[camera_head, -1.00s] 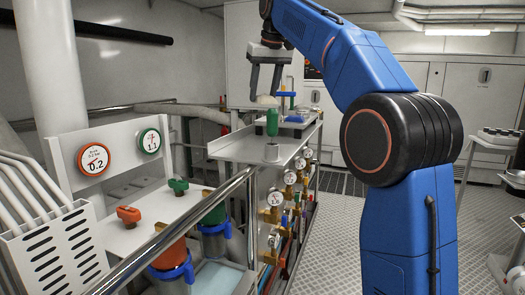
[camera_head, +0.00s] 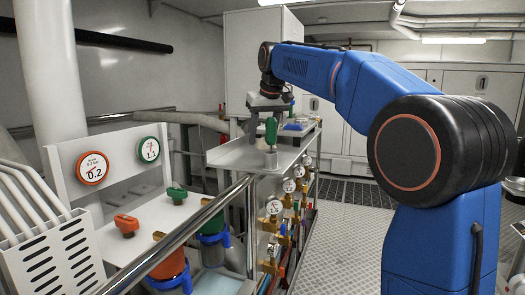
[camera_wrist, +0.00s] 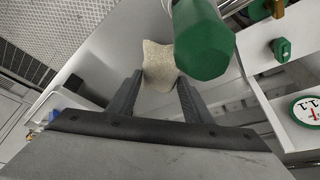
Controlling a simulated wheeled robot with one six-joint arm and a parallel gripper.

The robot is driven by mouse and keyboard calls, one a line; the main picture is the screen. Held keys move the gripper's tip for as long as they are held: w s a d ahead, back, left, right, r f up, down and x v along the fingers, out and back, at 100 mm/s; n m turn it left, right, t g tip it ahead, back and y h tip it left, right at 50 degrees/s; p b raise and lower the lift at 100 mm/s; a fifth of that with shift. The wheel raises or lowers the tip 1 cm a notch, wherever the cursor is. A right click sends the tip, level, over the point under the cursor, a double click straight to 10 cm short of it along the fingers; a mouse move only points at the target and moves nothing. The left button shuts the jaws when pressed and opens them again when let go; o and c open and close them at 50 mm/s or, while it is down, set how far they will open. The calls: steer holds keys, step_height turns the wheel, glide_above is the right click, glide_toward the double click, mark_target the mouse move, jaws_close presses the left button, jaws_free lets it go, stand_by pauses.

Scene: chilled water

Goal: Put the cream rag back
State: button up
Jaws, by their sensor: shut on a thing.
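The cream rag (camera_wrist: 158,65) shows in the wrist view as a small, rough-textured bundle between my fingertips. My gripper (camera_wrist: 160,82) is shut on it. In the head view my gripper (camera_head: 256,132) points down, low over the grey metal shelf (camera_head: 228,155), behind and left of a green-topped object (camera_head: 271,130). The rag is not clearly visible in the head view. I cannot tell whether it touches the shelf.
The green object stands very close to the rag in the wrist view (camera_wrist: 203,45). A blue item (camera_head: 296,126) lies at the shelf's far end. A metal rail (camera_head: 190,230) runs in front. Gauges and valves (camera_head: 290,186) line the shelf's side.

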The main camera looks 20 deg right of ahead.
mark_target(263, 148)
steer(key=shift+f, duration=2.3)
steer(key=o, duration=1.2)
steer(key=shift+f, duration=0.1)
steer(key=shift+o, duration=0.2)
steer(key=v, duration=1.2)
